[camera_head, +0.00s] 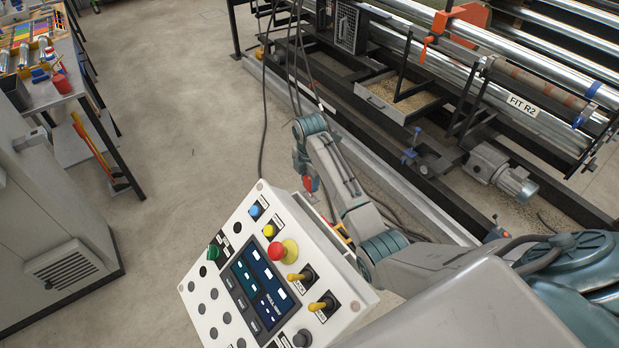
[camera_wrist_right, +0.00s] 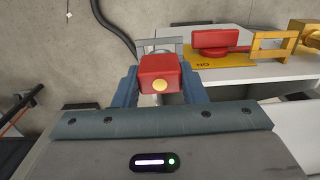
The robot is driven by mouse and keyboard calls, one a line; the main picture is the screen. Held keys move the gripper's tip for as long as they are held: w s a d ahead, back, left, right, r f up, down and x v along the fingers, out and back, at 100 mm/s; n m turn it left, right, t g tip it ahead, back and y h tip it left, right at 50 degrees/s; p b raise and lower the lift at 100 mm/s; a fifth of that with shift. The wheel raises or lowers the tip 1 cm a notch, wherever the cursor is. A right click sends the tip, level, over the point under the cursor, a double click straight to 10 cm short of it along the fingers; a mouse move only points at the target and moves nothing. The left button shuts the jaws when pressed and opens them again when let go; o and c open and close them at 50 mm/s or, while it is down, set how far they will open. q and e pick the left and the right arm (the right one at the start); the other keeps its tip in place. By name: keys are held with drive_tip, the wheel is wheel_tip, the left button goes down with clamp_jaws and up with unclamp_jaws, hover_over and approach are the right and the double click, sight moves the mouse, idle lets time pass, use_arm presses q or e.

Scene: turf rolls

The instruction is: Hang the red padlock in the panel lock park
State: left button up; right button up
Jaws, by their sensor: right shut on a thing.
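My right gripper (camera_wrist_right: 160,90) is shut on the red padlock (camera_wrist_right: 158,70), with one blue-grey finger on each side of its body. The padlock's grey shackle (camera_wrist_right: 160,44) points away from the gripper, towards the panel side. In the head view my right gripper (camera_head: 308,176) and the red padlock (camera_head: 310,184) are small, just beyond the panel's upper right edge. In the right wrist view a yellow plate (camera_wrist_right: 210,72) with a red switch handle (camera_wrist_right: 215,40) and a yellow bracket (camera_wrist_right: 270,52) lies right of the padlock. I cannot tell whether the shackle touches anything. My left gripper is not in view.
The white control panel (camera_head: 222,262) carries buttons, a screen and levers. A yellow piece (camera_wrist_right: 306,35) stands at the wrist view's right edge. A dark cable (camera_wrist_right: 115,32) runs nearby. A machine with rollers (camera_head: 480,45) stands at the right, a workbench (camera_head: 65,92) at the left.

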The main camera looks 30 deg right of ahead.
sight(309, 187)
drive_tip(key=shift+f+b, duration=0.65)
drive_tip(key=shift+f, duration=1.15)
drive_tip(key=o, duration=1.1)
drive_tip(key=shift+r, duration=0.1)
drive_tip(key=shift+r, duration=0.35)
wheel_tip(309, 187, up, 6)
drive_tip(key=b, duration=0.3)
drive_tip(key=shift+r, duration=0.25)
wheel_tip(309, 187, up, 2)
drive_tip(key=shift+r+p, duration=0.1)
drive_tip(key=shift+p, duration=0.6)
drive_tip(key=shift+r+p, duration=0.6)
drive_tip(key=shift+r, duration=0.1)
drive_tip(key=shift+f, duration=0.1)
